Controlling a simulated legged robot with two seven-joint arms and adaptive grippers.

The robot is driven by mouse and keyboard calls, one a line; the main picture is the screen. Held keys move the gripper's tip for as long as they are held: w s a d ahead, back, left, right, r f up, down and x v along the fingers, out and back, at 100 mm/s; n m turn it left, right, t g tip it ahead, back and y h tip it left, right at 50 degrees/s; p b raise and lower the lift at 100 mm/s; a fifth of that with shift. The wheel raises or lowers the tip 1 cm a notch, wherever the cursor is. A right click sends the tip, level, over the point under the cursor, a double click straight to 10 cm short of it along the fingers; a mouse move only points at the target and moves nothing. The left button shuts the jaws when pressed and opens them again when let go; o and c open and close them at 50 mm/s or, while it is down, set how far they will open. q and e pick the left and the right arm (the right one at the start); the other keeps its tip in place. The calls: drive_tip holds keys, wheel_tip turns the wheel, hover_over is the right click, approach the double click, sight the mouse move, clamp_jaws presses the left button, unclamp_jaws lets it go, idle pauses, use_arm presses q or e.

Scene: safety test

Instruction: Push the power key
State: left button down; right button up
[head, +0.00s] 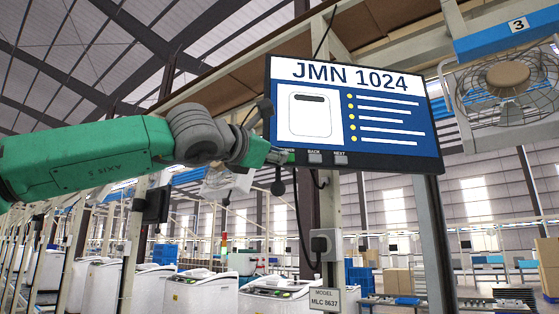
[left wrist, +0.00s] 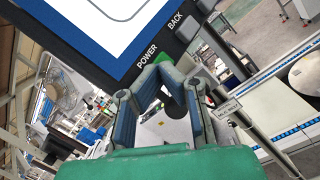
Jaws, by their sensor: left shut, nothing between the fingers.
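The screen (head: 352,105) reading "JMN 1024" hangs upper right of centre in the head view, with keys along its lower edge. The green power key (left wrist: 163,57) shows in the left wrist view beside the "POWER" label, partly covered by my fingers. The grey back key (left wrist: 187,28) is beside it and also shows in the head view (head: 315,158); the next key (head: 341,159) is to its right. My left gripper (left wrist: 167,72) is shut and empty, its tips right at the power key. I cannot tell whether they touch it. My right gripper is not in view.
A post with a grey socket (head: 323,243) and a "MLC 8637" plate (head: 325,299) stands below the screen. A large fan (head: 507,88) hangs at the right. White machines (head: 280,294) stand in the background. Cables hang near my left gripper.

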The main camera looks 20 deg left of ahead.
use_arm(q)
drive_tip(key=shift+d, duration=0.7)
drive_tip(key=shift+w+d+r+p, duration=0.1)
drive_tip(key=shift+d+r+p, duration=0.2)
drive_tip(key=shift+d, duration=0.3)
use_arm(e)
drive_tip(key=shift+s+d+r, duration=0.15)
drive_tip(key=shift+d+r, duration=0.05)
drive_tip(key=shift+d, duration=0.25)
use_arm(q)
drive_tip(key=shift+w+a+f, duration=0.1)
drive_tip(key=shift+a, duration=0.25)
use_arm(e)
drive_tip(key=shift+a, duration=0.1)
use_arm(q)
drive_tip(key=shift+a+f, duration=0.3)
drive_tip(key=shift+a, duration=0.1)
drive_tip(key=shift+s+d+f+b, duration=0.1)
drive_tip(key=shift+s+d+b, duration=0.3)
drive_tip(key=shift+s, duration=0.25)
drive_tip(key=s, duration=0.1)
drive_tip(key=s+d+b, duration=0.1)
drive_tip(key=s+d, duration=0.1)
drive_tip(key=s, duration=0.1)
drive_tip(key=shift+s+r, duration=0.1)
drive_tip(key=shift+r, duration=0.1)
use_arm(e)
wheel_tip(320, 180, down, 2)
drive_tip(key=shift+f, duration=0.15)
